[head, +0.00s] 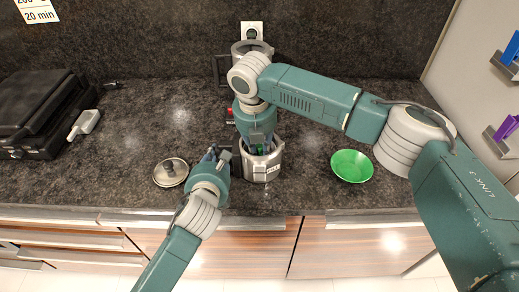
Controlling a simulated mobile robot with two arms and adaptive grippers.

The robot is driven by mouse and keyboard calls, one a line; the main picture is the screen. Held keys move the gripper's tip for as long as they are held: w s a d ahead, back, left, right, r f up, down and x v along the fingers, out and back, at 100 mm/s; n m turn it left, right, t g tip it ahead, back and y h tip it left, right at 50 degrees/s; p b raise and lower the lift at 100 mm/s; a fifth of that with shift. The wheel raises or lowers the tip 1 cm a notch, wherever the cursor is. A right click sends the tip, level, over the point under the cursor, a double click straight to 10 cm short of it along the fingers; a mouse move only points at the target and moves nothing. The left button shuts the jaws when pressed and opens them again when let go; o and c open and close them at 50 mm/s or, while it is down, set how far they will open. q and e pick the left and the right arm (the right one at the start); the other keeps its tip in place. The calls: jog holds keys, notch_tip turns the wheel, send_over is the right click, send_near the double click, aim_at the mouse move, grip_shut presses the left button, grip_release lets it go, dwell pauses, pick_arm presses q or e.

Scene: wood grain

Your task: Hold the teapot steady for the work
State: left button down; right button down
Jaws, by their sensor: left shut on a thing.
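The teapot (262,170) is a silver metal pot with a small white label, open at the top, standing upright near the counter's front edge. My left gripper (224,153) comes in from the front left and is shut on the teapot at its dark handle (236,162). My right gripper (259,148) points straight down over the teapot's open mouth. Its fingertips are partly hidden by the rim, and something green shows between them. I cannot tell whether it is open or shut. A round lid (171,172) with a dark knob lies flat to the left.
Another metal pot (262,47) stands at the back, partly behind my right arm. A black appliance (42,112) is at the far left. Purple and blue items sit on right wall holders (501,143).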

aim_at(260, 145)
jog(key=c, duration=2.3)
grip_release()
grip_shut()
jog(key=shift+r, duration=0.1)
jog(key=shift+r, duration=1.4)
jog(key=shift+r, duration=0.2)
jog(key=shift+r, duration=1.3)
jog(key=shift+r, duration=0.2)
jog(key=shift+r, duration=1.35)
